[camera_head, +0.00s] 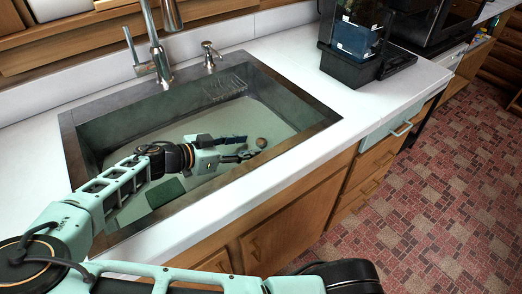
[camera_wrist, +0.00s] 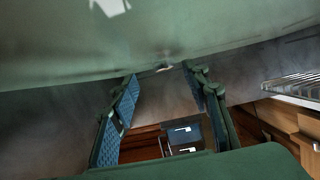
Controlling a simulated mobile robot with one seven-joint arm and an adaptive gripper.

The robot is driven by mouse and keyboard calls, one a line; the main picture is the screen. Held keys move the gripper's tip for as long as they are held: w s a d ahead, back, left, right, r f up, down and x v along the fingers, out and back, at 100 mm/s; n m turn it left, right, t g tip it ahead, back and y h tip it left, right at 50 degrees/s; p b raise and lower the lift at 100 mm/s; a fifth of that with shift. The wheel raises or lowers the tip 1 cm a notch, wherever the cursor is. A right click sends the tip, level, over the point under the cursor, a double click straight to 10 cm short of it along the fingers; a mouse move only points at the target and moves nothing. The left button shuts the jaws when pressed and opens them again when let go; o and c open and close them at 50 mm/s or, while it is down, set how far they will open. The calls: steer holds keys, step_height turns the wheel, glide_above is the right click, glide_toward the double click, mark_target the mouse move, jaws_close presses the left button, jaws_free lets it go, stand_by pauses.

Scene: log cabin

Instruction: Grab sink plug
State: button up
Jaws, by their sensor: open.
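A small round brownish thing (camera_head: 261,142), which looks like the sink plug, lies on the sink floor towards the right end of the sink (camera_head: 320,122). My gripper (camera_head: 247,147) is inside the sink, low over the floor, with its fingers pointing right. It is open and empty, with its tips just left of the plug. In the wrist view my gripper (camera_wrist: 160,73) shows two parted fingers with blue pads. A small pale spot between the tips may be the plug, but I cannot tell surely.
The faucet (camera_head: 156,50) and a soap dispenser (camera_head: 210,55) stand behind the sink. A dark green pad (camera_head: 166,192) lies on the sink floor. The sink walls surround my gripper.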

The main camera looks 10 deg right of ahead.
mark_target(261, 140)
steer(key=x, duration=0.6)
steer(key=shift+w+d, duration=0.15)
steer(key=shift+w, duration=0.3)
jaws_close()
